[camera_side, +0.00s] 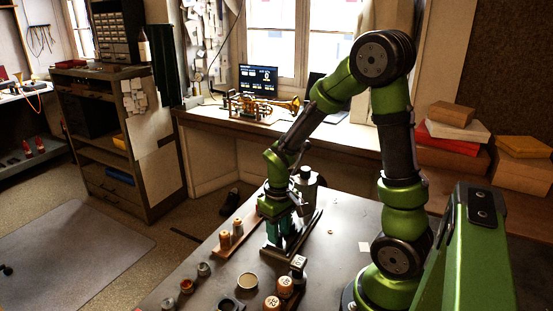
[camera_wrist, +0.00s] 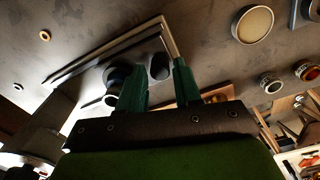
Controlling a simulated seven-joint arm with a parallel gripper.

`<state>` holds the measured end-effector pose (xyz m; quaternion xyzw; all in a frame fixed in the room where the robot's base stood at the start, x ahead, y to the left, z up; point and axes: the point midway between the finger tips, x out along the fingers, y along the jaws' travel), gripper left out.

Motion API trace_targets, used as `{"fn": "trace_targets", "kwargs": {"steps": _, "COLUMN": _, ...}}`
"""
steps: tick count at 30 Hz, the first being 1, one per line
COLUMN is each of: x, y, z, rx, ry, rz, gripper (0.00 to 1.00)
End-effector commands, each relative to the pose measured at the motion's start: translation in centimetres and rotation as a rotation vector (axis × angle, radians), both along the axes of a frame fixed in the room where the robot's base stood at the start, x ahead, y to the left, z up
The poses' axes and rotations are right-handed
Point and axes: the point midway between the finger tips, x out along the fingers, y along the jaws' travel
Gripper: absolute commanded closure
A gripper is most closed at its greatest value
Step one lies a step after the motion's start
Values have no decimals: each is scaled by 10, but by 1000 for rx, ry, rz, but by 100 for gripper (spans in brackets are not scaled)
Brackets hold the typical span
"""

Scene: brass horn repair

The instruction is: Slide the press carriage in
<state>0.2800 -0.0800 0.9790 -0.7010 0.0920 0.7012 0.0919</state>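My gripper (camera_side: 279,226) hangs down over a long dark base with rails (camera_side: 305,236) on the table. Its green fingers also show in the wrist view (camera_wrist: 160,82), spread apart. A dark rounded piece (camera_wrist: 158,67) stands between the fingertips, with a gap visible on each side. The rails (camera_wrist: 100,55) run past the fingers in the wrist view, and a second dark round part (camera_wrist: 116,76) sits beside the left finger. I take the piece on the rails for the press carriage; the fingers and arm hide most of it in the side view.
A wooden block with pegs (camera_side: 231,236) stands left of the rails. Round tins (camera_side: 247,281), small jars and numbered blocks (camera_side: 285,287) crowd the front of the table. The table right of the rails is mostly clear.

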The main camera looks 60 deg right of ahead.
Motion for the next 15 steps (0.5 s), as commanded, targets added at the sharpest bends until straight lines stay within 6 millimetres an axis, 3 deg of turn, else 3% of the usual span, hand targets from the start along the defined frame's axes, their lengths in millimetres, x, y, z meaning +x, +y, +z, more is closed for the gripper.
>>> {"fn": "trace_targets", "kwargs": {"steps": 4, "x": 0, "y": 0, "z": -11, "rx": 0, "ry": 0, "rz": -1, "gripper": 67}}
{"fn": "trace_targets", "kwargs": {"steps": 13, "x": 0, "y": 0, "z": -12, "rx": 0, "ry": -1, "rz": -1, "gripper": 67}}
{"fn": "trace_targets", "kwargs": {"steps": 15, "x": 0, "y": 0, "z": -12, "rx": 0, "ry": -1, "rz": -1, "gripper": 76}}
